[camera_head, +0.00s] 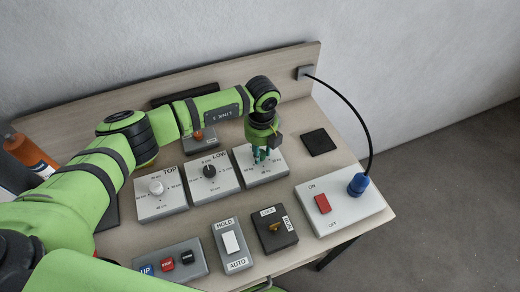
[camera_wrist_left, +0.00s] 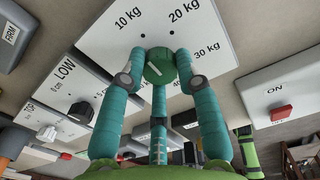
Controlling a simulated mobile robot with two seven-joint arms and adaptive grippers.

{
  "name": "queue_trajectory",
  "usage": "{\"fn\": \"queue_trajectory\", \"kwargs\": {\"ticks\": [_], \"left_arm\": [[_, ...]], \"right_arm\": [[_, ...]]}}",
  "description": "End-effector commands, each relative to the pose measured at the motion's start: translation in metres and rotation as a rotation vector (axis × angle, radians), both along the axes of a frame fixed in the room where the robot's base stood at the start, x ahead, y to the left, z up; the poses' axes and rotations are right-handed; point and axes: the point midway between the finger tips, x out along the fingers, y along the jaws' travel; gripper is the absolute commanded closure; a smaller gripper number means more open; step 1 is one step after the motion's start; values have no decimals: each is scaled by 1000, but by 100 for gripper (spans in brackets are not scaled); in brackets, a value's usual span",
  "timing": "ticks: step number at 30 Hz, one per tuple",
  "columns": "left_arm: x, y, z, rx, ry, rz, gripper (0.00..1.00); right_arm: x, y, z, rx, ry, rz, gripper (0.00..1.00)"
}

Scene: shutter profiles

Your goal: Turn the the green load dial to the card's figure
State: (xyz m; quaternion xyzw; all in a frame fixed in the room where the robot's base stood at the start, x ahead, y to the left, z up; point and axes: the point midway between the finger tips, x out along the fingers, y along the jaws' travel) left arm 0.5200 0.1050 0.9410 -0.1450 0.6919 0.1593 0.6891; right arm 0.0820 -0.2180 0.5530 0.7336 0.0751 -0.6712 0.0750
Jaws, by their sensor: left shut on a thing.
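The green load dial (camera_wrist_left: 160,66) sits on a white panel (camera_wrist_left: 215,40) marked 10 kg, 20 kg and 30 kg in the left wrist view. A short pale line crosses the dial's face at a slant; I cannot tell which figure it points to. My left gripper (camera_head: 262,156) reaches down onto this panel, which also shows in the head view (camera_head: 270,176). Its teal fingers (camera_wrist_left: 160,78) are shut on the dial from both sides. In the head view the gripper hides the dial. I cannot make out a card with a figure. My right gripper is not in view.
The TOP panel (camera_head: 172,204) and LOW panel (camera_head: 225,183) stand left of the load panel. In front are a button box (camera_head: 197,268), HOLD/AUTO switch (camera_head: 231,243) and key switch (camera_head: 273,229). At right is a white ON/OFF box (camera_head: 345,216) with a blue plug (camera_head: 358,184).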

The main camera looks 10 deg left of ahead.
Motion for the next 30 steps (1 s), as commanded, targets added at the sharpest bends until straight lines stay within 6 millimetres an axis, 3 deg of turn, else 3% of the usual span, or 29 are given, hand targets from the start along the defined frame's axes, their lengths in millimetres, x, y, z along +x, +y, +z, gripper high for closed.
{"fn": "queue_trajectory", "kwargs": {"ticks": [11, 30], "left_arm": [[0, 0, -3, 0, 0, -119, 100], [0, 0, -6, 1, -2, -699, 100]], "right_arm": [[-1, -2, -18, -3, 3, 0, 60], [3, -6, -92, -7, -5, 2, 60]]}}
